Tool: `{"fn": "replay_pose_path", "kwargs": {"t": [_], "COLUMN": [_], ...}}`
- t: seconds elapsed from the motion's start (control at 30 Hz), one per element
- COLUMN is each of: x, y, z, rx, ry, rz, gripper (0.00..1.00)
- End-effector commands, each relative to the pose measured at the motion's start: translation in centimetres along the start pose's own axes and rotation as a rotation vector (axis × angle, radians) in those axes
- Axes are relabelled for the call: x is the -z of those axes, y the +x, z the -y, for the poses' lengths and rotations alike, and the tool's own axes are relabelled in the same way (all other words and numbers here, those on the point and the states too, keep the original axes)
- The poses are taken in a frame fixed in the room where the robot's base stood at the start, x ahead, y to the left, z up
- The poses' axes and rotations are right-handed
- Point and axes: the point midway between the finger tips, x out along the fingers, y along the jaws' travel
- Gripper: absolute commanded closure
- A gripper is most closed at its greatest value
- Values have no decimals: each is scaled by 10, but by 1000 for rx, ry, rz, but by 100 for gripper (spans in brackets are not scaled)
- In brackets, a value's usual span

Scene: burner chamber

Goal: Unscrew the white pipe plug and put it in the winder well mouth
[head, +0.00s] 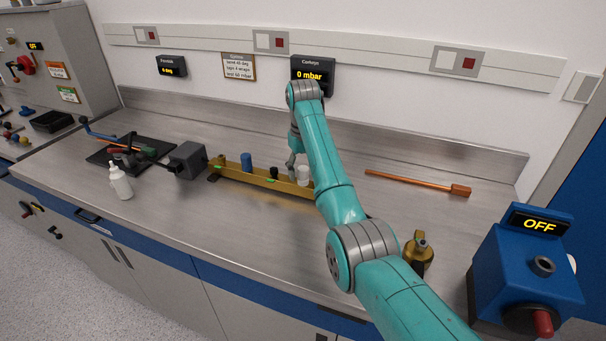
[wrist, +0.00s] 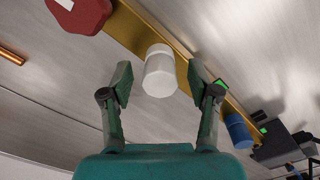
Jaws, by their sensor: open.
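The white pipe plug (head: 303,175) is a short white cylinder at the right part of a brass bar (head: 225,174) on the bench, partly hidden by my arm in the head view. In the wrist view the white plug (wrist: 160,72) shows between my fingers, with a gap on each side. My gripper (wrist: 160,82) is open and empty, close to the plug; in the head view it is mostly hidden behind my arm. I cannot tell for sure which thing is the winder well mouth; a blue box (head: 520,285) at right has a grey round opening (head: 543,265).
A blue plug (head: 246,161) and a black knob (head: 273,172) sit along the bar. A red part (wrist: 82,10) shows near the bar in the wrist view.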

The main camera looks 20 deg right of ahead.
Motion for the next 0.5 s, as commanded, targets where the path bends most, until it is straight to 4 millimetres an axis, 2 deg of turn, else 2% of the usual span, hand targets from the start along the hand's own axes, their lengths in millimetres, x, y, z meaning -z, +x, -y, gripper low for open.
{"fn": "replay_pose_path", "kwargs": {"t": [0.5], "x": [0], "y": [0], "z": [0], "rx": [0], "ry": [583], "rz": [0], "gripper": [39]}}
